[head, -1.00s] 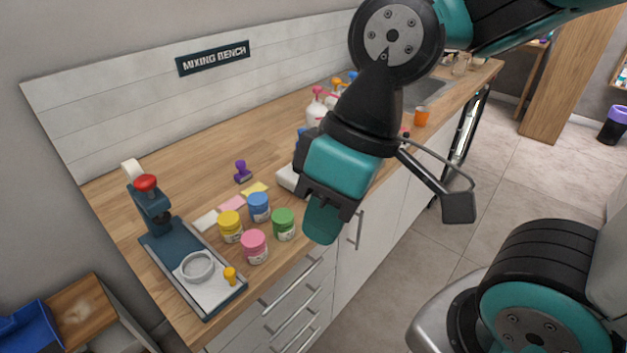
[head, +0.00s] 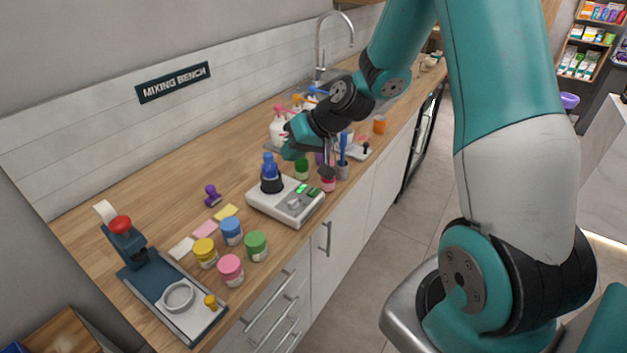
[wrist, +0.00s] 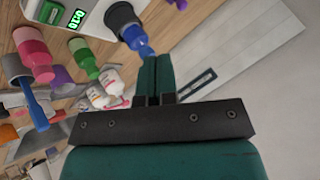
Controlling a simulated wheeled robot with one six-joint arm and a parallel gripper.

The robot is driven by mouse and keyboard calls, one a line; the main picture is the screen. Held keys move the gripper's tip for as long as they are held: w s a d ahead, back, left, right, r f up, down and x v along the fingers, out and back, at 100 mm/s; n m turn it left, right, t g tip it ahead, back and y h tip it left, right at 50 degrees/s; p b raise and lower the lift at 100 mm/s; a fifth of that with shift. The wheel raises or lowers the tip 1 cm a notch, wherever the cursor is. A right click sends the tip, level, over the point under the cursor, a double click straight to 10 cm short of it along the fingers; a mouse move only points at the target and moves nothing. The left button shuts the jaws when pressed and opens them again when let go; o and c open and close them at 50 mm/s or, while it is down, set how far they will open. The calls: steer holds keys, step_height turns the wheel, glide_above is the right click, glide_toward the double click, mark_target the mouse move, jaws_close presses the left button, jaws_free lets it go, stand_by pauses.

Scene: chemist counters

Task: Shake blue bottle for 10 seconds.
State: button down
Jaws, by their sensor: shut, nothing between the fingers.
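The blue bottle (head: 269,166) stands upright in a black holder (head: 271,186) on a white device (head: 262,205) on the wooden counter. The device has a lit green display (head: 301,188), which also shows in the wrist view (wrist: 77,18) and seems to read 0:10. A green button (head: 314,191) is beside it. My gripper (head: 287,153) is above and to the right of the bottle in the head view, shut and empty. In the wrist view, the shut teal fingers (wrist: 155,75) appear close to the bottle's blue top (wrist: 141,46); contact cannot be told.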

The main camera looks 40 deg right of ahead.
mark_target(315, 190)
steer(key=w+d+f+m+t+h, duration=0.1)
steer(key=w+d+f+m, duration=0.1)
steer(key=d, duration=0.5)
steer(key=shift+d+f+t+p, duration=0.35)
steer(key=shift+f+t+p, duration=0.05)
steer(key=shift+f, duration=0.3)
steer(key=shift+f, duration=0.15)
step_height(315, 190, down, 9)
steer(key=b, duration=0.6)
steer(key=shift+r, duration=0.2)
stand_by(0.8)
steer(key=shift+s+f+b, duration=0.1)
steer(key=shift+f+b, duration=0.3)
steer(key=shift+b, duration=0.25)
